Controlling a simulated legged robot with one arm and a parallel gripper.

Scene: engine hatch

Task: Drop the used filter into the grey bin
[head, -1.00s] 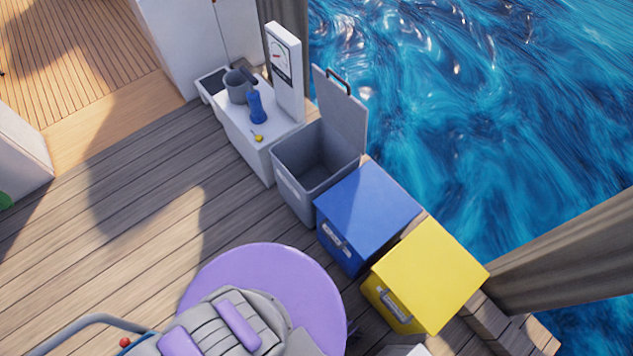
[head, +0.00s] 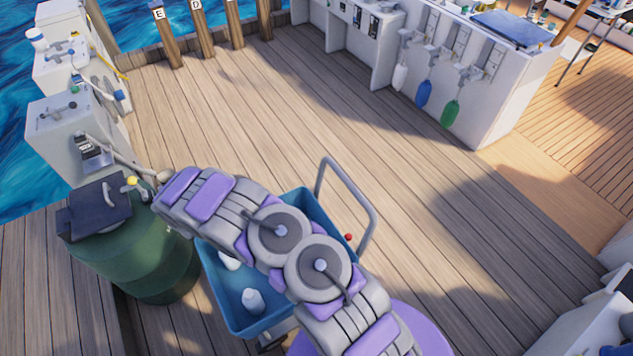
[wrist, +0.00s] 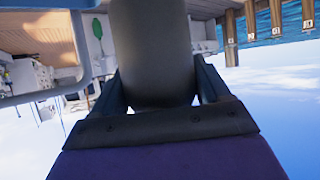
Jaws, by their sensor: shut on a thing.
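My gripper (wrist: 161,88) is in the wrist view, its two dark fingers closed on either side of a dark grey cylinder, the used filter (wrist: 152,45). The filter runs up out of the top of that view, so its far end is hidden. In the head view my arm reaches left over a blue cart, toward a green barrel. I cannot clearly make out the gripper or the filter there. The grey bin is in neither current view.
The blue cart (head: 228,298) with white bottles and a grey handle (head: 352,195) stands under my arm. The green barrel (head: 150,262) stands left, near white pump cabinets (head: 58,125). A white counter (head: 490,105) is at the back right. Open deck lies between.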

